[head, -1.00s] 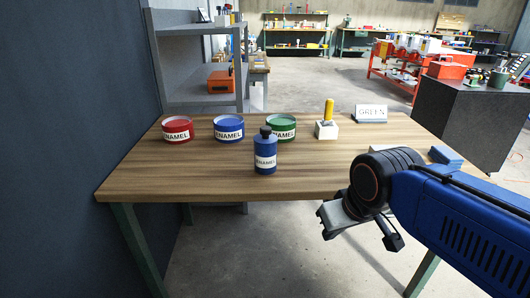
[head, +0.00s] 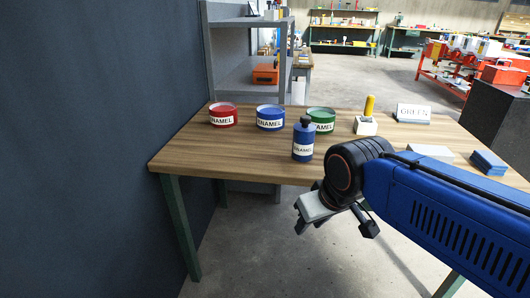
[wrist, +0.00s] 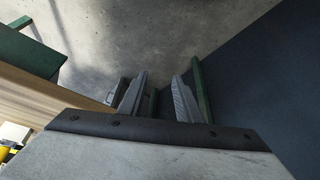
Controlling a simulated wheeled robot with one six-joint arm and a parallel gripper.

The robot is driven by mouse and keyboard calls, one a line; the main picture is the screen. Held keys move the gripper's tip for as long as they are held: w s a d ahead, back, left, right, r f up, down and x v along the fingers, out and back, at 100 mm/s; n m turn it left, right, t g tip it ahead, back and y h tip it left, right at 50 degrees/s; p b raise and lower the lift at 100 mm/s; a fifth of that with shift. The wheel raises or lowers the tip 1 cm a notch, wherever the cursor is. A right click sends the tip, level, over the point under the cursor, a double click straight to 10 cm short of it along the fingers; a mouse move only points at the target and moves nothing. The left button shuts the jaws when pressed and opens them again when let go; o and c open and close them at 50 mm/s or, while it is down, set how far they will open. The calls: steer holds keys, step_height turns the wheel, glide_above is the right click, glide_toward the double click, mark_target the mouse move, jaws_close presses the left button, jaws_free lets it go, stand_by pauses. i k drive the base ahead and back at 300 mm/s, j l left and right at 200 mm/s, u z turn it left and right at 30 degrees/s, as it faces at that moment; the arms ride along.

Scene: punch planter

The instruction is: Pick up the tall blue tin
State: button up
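The tall blue tin (head: 303,142) stands upright near the front edge of the wooden table (head: 220,165) in the head view. It has a dark cap and a white ENAMEL label. My gripper (head: 318,209) is in front of the table, below and apart from the tin, with nothing in it. In the wrist view, the two fingers of my gripper (wrist: 157,92) stand apart, with bare floor and a dark wall beyond. The tin does not show in the wrist view.
Red (head: 223,115), blue (head: 270,118) and green (head: 320,120) enamel tins stand behind the tall tin. A yellow-handled tool in a white block (head: 366,126), a GREEN sign (head: 413,113) and blue blocks (head: 488,162) are farther right. A dark wall (head: 100,140) is at left.

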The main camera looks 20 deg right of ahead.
mark_target(303, 144)
steer(key=l+u, duration=0.4)
steer(key=k+l+u, duration=0.15)
steer(key=l+u, duration=0.25)
steer(key=k+l+u, duration=0.15)
steer(key=l+u, duration=0.25)
steer(key=l, duration=0.15)
steer(key=k+l, duration=0.15)
steer(key=l, duration=0.2)
steer(key=k+l, duration=0.2)
steer(key=l, duration=0.15)
steer(key=k+l+u, duration=0.1)
steer(key=l, duration=0.25)
